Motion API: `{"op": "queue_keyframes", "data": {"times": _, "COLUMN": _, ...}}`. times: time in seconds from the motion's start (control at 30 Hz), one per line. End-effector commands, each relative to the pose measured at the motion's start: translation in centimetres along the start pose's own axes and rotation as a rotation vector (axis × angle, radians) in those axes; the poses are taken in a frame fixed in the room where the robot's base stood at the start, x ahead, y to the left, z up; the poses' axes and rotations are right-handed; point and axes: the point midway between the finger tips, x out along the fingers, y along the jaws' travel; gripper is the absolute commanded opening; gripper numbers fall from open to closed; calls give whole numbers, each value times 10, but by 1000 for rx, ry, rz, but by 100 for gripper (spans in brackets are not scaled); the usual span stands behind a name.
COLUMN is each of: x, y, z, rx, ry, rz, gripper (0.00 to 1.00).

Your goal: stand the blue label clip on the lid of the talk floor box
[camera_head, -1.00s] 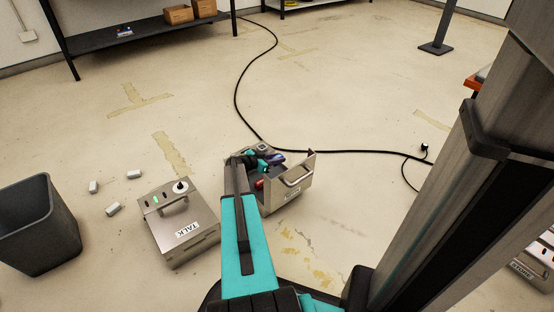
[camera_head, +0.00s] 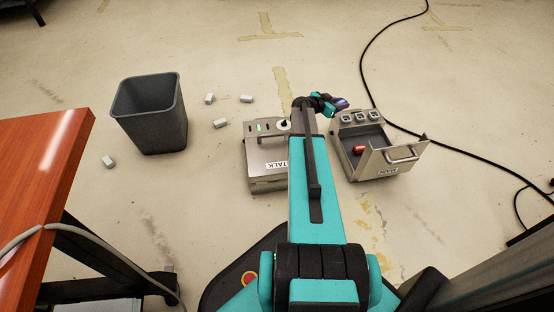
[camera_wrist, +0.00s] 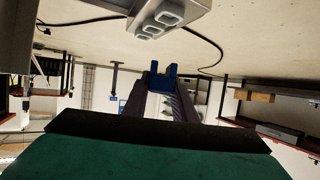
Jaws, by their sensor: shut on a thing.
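The talk floor box (camera_head: 262,182) stands on the floor left of my arm. It is a metal box with a TALK label, a green light and a knob; my arm covers part of its right side. The blue label clip (camera_wrist: 162,84) is between the fingertips of my gripper (camera_wrist: 163,88) in the wrist view. In the head view my gripper (camera_head: 341,104) is above and behind the gap between the two boxes, clear of the lid. The clip's outline is hard to make out there.
An open metal box (camera_head: 372,168) holding a red piece (camera_head: 359,150) stands to the right. A grey bin (camera_head: 150,115), several small white blocks (camera_head: 221,123) and an orange-red tabletop (camera_head: 40,165) are to the left. A black cable (camera_head: 366,70) crosses the floor at right.

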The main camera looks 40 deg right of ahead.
Motion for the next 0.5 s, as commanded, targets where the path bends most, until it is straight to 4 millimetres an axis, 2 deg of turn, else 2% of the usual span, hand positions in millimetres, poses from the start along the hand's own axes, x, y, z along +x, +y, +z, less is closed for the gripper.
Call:
{"op": "queue_keyframes", "data": {"times": 0.03, "x": -19, "y": -14, "z": -3, "rx": -15, "ry": 1, "rz": -41, "gripper": 3}}
{"op": "queue_keyframes", "data": {"times": 0.2, "x": -75, "y": -61, "z": -10, "rx": -72, "ry": 1, "rz": -179, "gripper": 3}}
{"op": "queue_keyframes", "data": {"times": 0.5, "x": -180, "y": -132, "z": -20, "rx": -175, "ry": 1, "rz": -431, "gripper": 3}}
